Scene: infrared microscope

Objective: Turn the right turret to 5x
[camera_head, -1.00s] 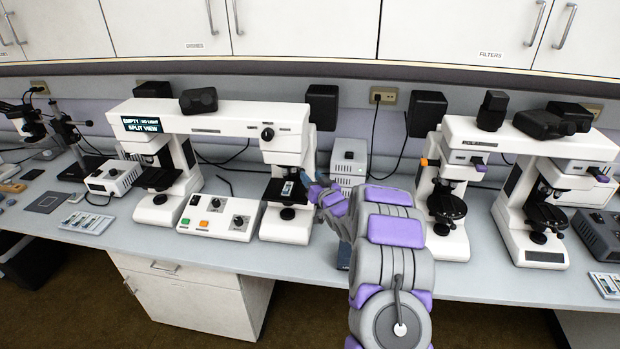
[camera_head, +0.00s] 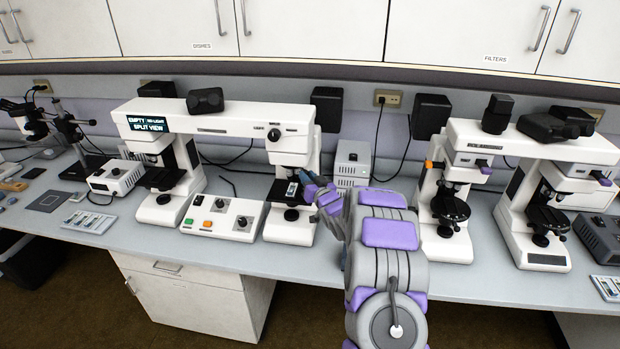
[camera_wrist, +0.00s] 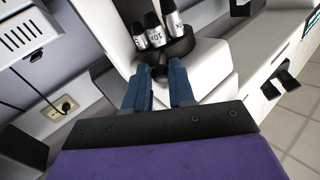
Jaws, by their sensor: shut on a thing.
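The two-bodied white microscope (camera_head: 215,118) stands on the bench, with a lit display (camera_head: 146,124) reading "EMPTY", "NO LIGHT" and "SPLIT VIEW". My gripper (camera_head: 306,183) is at its right-hand body, by the stage. In the wrist view, the dark turret (camera_wrist: 178,48) carries several black objectives with white bands. The band of one objective (camera_wrist: 153,37) reads 10x; the other labels are not clearly legible. My gripper's blue fingers (camera_wrist: 160,80) are shut on a small dark knob (camera_wrist: 160,72) at the turret's near edge. The turret is mostly hidden in the head view.
A control box (camera_head: 219,217) with buttons and a dial stands left of the right-hand body. A grey-white vented box (camera_head: 352,165) stands behind my arm. Another white microscope (camera_head: 540,150) stands to the right. Cabinets hang above the bench.

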